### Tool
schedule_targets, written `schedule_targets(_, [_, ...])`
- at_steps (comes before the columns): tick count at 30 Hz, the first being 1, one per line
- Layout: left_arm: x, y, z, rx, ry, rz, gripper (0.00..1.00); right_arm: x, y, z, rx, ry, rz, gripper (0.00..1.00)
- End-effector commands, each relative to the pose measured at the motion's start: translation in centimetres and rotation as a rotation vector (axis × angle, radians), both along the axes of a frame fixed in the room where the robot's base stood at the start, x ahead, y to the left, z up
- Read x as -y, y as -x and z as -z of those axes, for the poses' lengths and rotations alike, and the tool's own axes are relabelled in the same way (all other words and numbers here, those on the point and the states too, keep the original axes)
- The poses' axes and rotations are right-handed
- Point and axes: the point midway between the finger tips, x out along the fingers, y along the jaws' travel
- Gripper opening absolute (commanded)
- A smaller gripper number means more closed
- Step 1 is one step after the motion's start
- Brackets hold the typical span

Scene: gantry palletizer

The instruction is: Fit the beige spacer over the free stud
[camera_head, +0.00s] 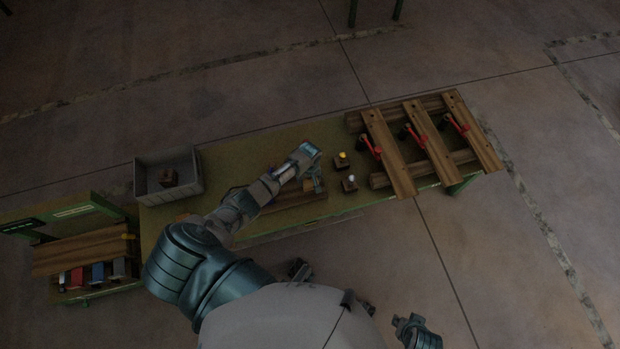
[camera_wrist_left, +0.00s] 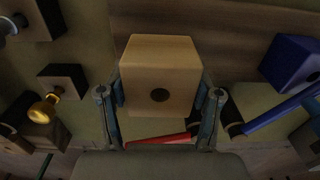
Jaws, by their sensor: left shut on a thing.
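The beige spacer (camera_wrist_left: 160,65) is a block with a dark round hole in the face toward the left wrist camera. My left gripper (camera_wrist_left: 160,103) is shut on it, with one finger on each side. In the head view my left gripper (camera_head: 315,184) is over the table, just left of two studs on small dark blocks; the spacer is hard to make out there. One is a yellow stud (camera_head: 343,155), also in the left wrist view (camera_wrist_left: 42,110); the other is a white-topped stud (camera_head: 351,178). Part of my right arm shows at the bottom edge; its jaws are unclear.
A grey bin (camera_head: 190,187) with a brown block stands at the table's left. A wooden rack (camera_head: 437,157) with red-handled parts is at the right. The wrist view shows a blue block (camera_wrist_left: 295,62) and a red bar (camera_wrist_left: 158,139). Bare green table (camera_head: 240,160) lies behind my arm.

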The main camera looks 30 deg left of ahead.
Motion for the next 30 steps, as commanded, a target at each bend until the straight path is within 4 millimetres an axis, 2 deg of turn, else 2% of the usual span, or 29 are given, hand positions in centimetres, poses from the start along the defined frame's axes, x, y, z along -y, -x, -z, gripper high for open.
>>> schedule_targets(30, [0.0, 0.0, 2.6, 0.001, 0.001, -0.001, 0.26, 0.0, 0.4, 1.9, -0.016, 0.000, 0.000, 0.40])
